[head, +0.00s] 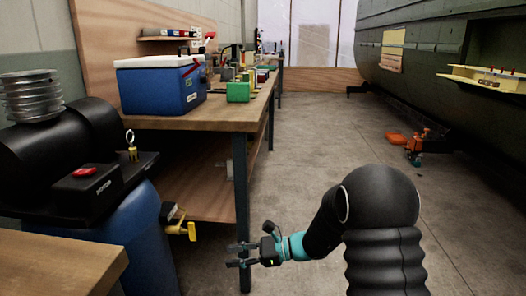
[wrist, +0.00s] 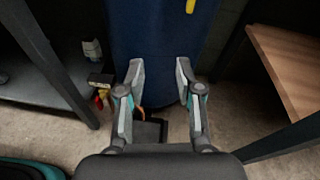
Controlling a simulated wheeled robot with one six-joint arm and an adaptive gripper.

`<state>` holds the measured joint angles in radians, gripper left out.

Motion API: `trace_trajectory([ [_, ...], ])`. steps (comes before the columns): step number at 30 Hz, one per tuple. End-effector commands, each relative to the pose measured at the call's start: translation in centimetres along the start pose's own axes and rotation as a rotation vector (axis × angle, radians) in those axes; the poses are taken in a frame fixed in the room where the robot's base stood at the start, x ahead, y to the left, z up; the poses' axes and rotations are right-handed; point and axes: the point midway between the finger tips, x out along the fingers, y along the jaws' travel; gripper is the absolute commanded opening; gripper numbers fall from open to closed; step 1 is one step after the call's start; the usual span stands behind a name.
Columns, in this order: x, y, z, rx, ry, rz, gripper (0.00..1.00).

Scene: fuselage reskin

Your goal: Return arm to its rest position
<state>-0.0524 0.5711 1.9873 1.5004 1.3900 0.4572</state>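My gripper (head: 238,255) is at the lower middle of the head view, beside the near leg of the workbench. My black arm (head: 385,215) with teal joints bends out to the left from the right side. In the wrist view my gripper (wrist: 158,75) has its two grey fingers apart, with nothing between them. Beyond the fingers is the blue tank (wrist: 160,35), which also stands at the lower left of the head view (head: 140,235). I cannot tell whether the fingers touch anything, but a gap seems to show.
A wooden workbench (head: 215,118) bears a blue cooler (head: 160,88) and a green box (head: 238,92). A wooden table corner (head: 60,268) is at lower left. The fuselage (head: 430,75) is on the right, with orange items (head: 416,145) on the floor. The middle aisle (head: 325,130) is clear.

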Motion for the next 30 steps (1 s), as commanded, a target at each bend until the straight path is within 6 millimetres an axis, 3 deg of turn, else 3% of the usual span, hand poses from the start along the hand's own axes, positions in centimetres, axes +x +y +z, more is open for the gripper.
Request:
trace_trajectory([
  [1,-0.1,1.7,-1.2,-0.031,0.052,0.049,0.35],
  [4,-0.9,5.0,-2.5,-0.137,0.161,0.158,0.35],
  [12,-6.4,12.7,-2.5,-0.515,0.444,0.456,0.35],
  [18,-11.4,16.3,-1.3,-0.781,0.624,0.636,0.35],
  [30,-20.2,20.7,2.4,-1.195,0.959,0.886,0.35],
])
